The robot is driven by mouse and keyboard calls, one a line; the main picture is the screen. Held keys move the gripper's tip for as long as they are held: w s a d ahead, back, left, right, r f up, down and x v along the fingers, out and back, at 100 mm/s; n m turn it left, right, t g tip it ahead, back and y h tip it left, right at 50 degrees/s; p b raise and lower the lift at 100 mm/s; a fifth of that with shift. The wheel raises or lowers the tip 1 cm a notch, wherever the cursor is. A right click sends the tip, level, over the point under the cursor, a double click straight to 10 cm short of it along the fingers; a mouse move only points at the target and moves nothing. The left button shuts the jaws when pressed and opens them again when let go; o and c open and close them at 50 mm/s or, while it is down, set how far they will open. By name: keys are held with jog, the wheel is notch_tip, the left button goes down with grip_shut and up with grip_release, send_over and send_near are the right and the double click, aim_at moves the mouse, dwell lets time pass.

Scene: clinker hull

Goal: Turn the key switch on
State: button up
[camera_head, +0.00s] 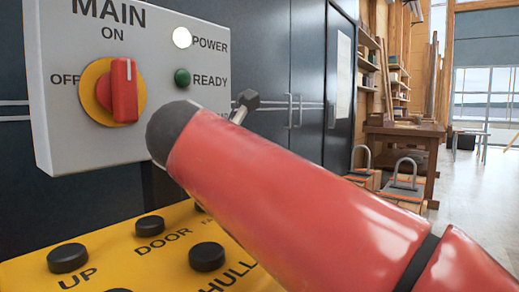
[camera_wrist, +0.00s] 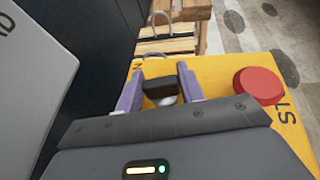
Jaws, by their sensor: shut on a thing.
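The key switch (camera_wrist: 162,87) shows in the wrist view as a dark key head above a pale silvery collar on the yellow control box (camera_wrist: 222,70). My gripper (camera_wrist: 160,82) has its two purple fingers on either side of the key head and is shut on it. The gripper's dark body hides the near part of the box. Which way the key points is hard to tell. In the head view my red arm covers the gripper and the key; the yellow control box (camera_head: 115,248) shows only in part.
A red mushroom button (camera_wrist: 260,86) stands right of the key. Black buttons (camera_head: 150,226) sit on the box. A grey MAIN panel (camera_head: 65,120) with a red rotary knob (camera_head: 124,91), a lit white lamp (camera_head: 182,38) and a green READY lamp (camera_head: 182,77) is behind.

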jog(key=shift+m+h, duration=0.3)
jog(key=shift+h, duration=0.1)
jog(key=o, duration=1)
jog(key=p+v, duration=0.1)
jog(key=v, duration=0.7)
jog(key=shift+w, duration=0.1)
